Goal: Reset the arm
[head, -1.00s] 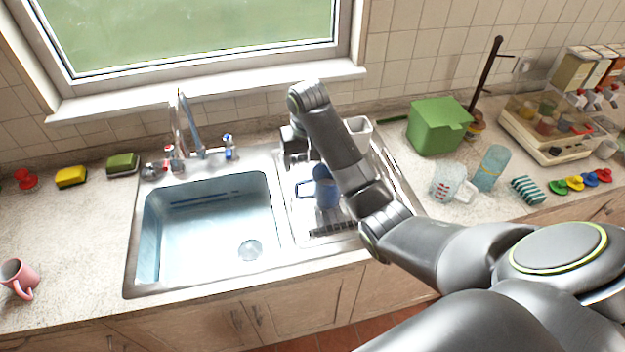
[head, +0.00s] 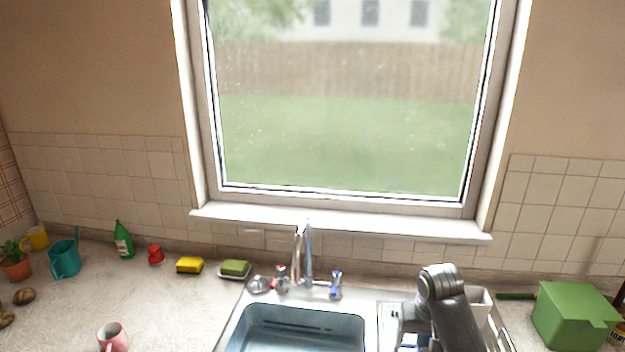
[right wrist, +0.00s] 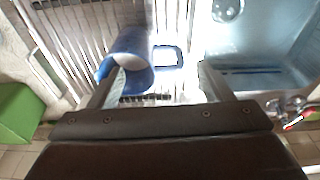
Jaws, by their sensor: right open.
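My right arm (head: 445,305) comes up from the bottom of the head view over the drainboard right of the sink. My right gripper (right wrist: 160,78) is open in the right wrist view, with its two fingers spread wide and nothing clamped between them. A blue mug (right wrist: 132,50) lies on the drainboard at the left finger, its handle pointing right. The left fingertip overlaps the mug's rim; whether they touch I cannot tell. My left gripper is not in view.
The sink basin (head: 300,330) and faucet (head: 303,255) are left of my arm. A white container (head: 480,303) stands just behind the arm, and a green box (head: 572,318) to its right. A pink mug (head: 113,338) and teal watering can (head: 65,260) stand on the left counter.

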